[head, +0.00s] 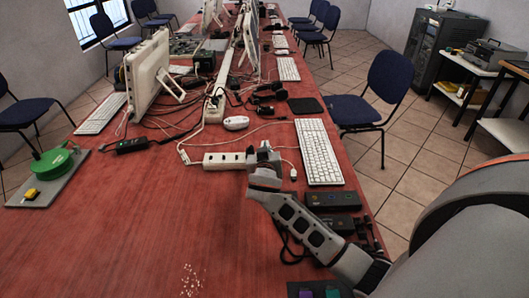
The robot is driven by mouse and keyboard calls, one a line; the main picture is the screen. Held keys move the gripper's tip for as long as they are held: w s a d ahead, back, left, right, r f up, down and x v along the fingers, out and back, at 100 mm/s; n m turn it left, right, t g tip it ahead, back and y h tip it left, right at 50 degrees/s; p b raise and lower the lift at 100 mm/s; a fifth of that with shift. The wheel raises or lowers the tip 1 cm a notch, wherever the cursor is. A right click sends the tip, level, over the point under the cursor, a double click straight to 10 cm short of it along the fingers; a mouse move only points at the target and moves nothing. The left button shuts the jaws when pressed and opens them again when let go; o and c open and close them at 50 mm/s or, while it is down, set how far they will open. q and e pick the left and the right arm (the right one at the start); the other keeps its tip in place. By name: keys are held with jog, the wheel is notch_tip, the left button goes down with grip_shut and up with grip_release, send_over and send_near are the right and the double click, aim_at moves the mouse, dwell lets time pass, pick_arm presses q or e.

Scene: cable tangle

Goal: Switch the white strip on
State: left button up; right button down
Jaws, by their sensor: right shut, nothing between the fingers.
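A white power strip (222,160) lies on the red table in the middle of the view, its long side running left to right with several sockets along its top. My right gripper (263,150) reaches in from the lower right to the strip's right end. It is shut and holds nothing. It covers part of that end, so I cannot see a switch or its state, nor tell whether the fingers touch the strip. Another white strip (214,110) lies farther back, among cables. My left gripper is not in view.
A white keyboard (320,152) and black boxes (333,199) lie right of my gripper. A white mouse (236,123), a black strip (131,146), a monitor (147,75) and tangled cables are behind. A green reel (52,163) stands left. The front left table is mostly clear.

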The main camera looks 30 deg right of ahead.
jog(key=shift+s+d+f, duration=0.1)
jog(key=shift+s+f, duration=0.05)
jog(key=shift+f, duration=0.75)
jog(key=shift+s+d+f, duration=0.1)
jog(key=shift+s+f, duration=0.05)
jog(key=shift+f, duration=0.7)
jog(key=shift+a, duration=0.1)
